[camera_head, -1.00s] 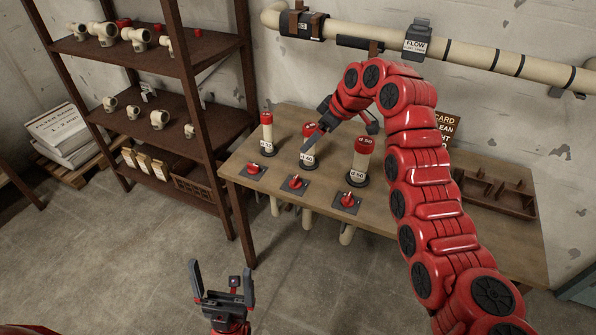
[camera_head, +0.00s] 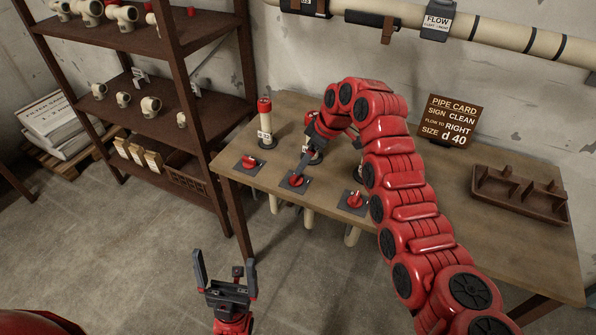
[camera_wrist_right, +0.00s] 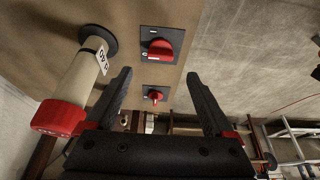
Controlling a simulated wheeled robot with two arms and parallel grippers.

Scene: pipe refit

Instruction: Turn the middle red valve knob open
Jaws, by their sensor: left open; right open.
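The middle red valve knob (camera_head: 296,180) sits on a dark square plate near the table's front edge, between the left knob (camera_head: 249,161) and the right knob (camera_head: 355,199). My right gripper (camera_head: 301,168) is over the middle knob, pointing down. In the right wrist view its open fingers (camera_wrist_right: 157,76) are empty, and the nearer red knob (camera_wrist_right: 161,49) lies beyond the fingertips, between their lines; contact cannot be told. A second knob (camera_wrist_right: 155,95) shows farther off. My left gripper (camera_head: 224,264) is open and empty, above the floor in front of the table.
A red-capped cream pipe (camera_head: 265,124) stands behind the left knob; another red-capped pipe (camera_wrist_right: 80,90) stands close beside my right gripper. A pipe card (camera_head: 451,121) and a brown divided tray (camera_head: 518,193) are on the table's right. A shelf (camera_head: 150,45) with fittings stands left.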

